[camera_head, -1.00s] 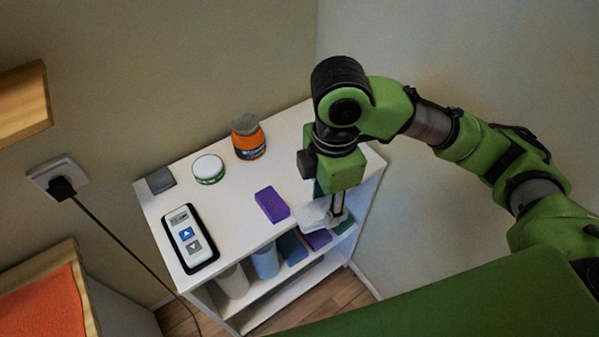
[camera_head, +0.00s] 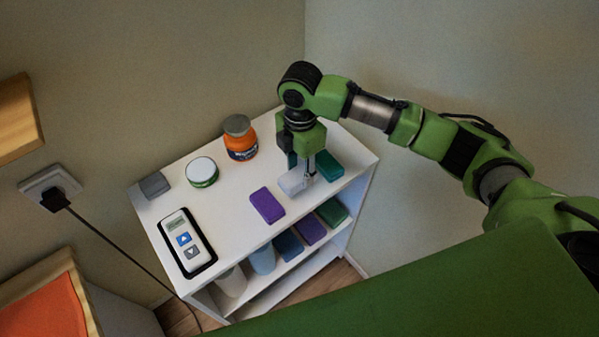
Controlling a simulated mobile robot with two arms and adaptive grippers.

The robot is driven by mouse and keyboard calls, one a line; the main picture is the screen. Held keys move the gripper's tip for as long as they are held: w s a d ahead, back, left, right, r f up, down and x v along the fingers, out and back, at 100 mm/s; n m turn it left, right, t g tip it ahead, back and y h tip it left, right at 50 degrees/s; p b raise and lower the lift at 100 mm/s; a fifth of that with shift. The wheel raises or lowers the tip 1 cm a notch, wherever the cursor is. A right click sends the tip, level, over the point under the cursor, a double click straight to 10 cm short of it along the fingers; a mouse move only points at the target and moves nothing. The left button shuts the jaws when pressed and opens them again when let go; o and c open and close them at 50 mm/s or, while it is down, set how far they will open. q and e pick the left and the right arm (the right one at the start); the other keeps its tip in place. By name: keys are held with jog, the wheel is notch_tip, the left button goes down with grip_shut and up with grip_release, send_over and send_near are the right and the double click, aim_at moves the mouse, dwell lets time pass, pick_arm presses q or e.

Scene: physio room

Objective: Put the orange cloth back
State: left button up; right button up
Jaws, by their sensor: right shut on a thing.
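I see no cloth that is clearly orange on the shelf unit. A flat orange surface (camera_head: 45,312) in a wooden frame shows at the lower left; I cannot tell if it is a cloth. My right gripper (camera_head: 302,180) points down over the right part of the white shelf top (camera_head: 225,215). It is shut on a pale grey, soft-looking thing (camera_head: 292,182), partly hidden by the fingers. I cannot tell if this thing touches the top. My left gripper is not in view.
On the top are a purple block (camera_head: 267,206), teal block (camera_head: 329,166), orange jar (camera_head: 240,140), green-white tin (camera_head: 202,172), grey block (camera_head: 154,185) and remote (camera_head: 187,243). Rolls and folded pieces fill the shelf below. A green surface (camera_head: 440,290) spans the front.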

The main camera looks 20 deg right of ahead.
aim_at(300, 170)
jog(key=shift+w+f, duration=0.4)
jog(key=shift+f, duration=0.1)
notch_tip(300, 170, down, 3)
jog(key=shift+w+d+r+p, duration=0.1)
jog(key=shift+w+p, duration=0.05)
jog(key=shift+p, duration=0.75)
jog(key=shift+f, duration=0.25)
jog(key=o, duration=1)
jog(key=shift+f, duration=0.15)
